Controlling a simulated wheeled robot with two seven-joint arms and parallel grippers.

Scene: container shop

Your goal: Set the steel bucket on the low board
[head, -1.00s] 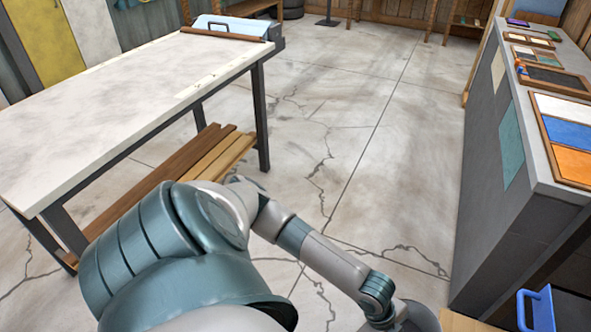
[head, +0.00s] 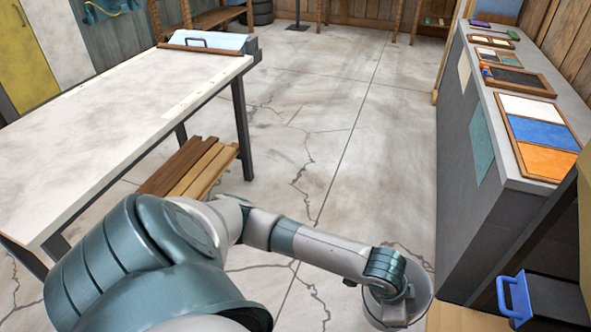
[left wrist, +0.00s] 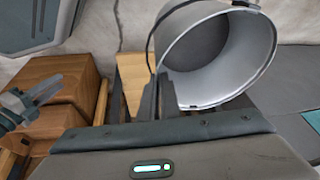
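In the left wrist view the steel bucket (left wrist: 232,70) is tilted, its open mouth toward the camera, with a thin dark wire handle at its left. My left gripper (left wrist: 159,85) has its dark fingers close together at the bucket's near rim and handle, and appears shut on it. In the head view my left arm reaches right and its hand is hidden; a grey round form at its end is unclear. A low slatted wooden board (head: 196,166) lies under the white-topped table and looks bare where visible.
The white-topped table (head: 110,115) stands at left. A grey counter (head: 468,150) with sample trays is at right. In the wrist view wooden blocks (left wrist: 50,92) lie at left. The concrete floor between is clear.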

